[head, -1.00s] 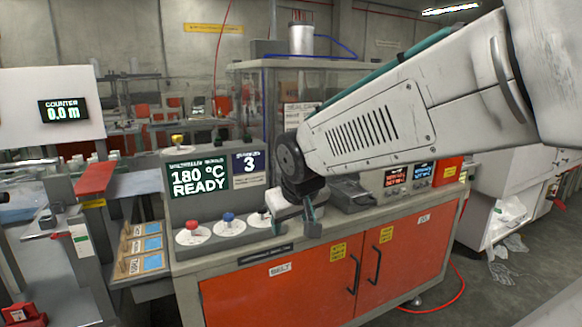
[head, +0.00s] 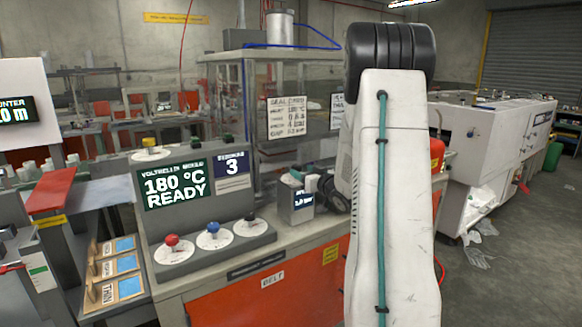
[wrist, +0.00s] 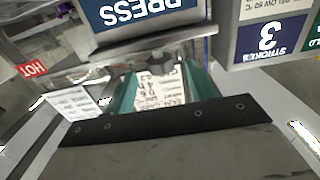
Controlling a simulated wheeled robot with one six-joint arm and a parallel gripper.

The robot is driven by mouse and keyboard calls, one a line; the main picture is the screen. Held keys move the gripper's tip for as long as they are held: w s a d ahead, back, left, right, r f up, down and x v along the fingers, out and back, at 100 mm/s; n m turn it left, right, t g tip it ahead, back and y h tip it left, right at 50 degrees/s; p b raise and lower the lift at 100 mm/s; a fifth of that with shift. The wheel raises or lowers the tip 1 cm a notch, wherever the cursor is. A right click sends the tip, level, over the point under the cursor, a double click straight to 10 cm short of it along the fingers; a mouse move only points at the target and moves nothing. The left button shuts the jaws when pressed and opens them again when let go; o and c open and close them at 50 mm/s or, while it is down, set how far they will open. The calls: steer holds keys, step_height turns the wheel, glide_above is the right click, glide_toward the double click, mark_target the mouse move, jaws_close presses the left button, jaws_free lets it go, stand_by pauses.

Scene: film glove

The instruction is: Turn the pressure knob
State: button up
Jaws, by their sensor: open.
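Three knobs stand on white round dials on the sloped front panel in the head view: a red one (head: 172,240), a blue one (head: 213,228) and a black one (head: 250,217). A yellow knob (head: 150,142) sits on top of the display housing. The dial labels are too small to read, so I cannot tell which is the pressure knob. My gripper (wrist: 160,86) is open in the wrist view, its teal fingers apart, with a white printed sheet visible beyond the gap. In the head view my arm mostly hides it, right of the knobs.
The READY display (head: 174,184) rises behind the knobs. A small grey labelled box (head: 297,202) stands right of them. The wrist view shows a blue PRESS sign (wrist: 145,14), a STROKES 3 sign (wrist: 268,40) and a red HOT label (wrist: 32,69). Sample cards lie left.

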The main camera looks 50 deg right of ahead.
mark_target(294, 166)
steer(key=x, duration=0.6)
steer(key=shift+w, duration=0.25)
steer(key=c, duration=1)
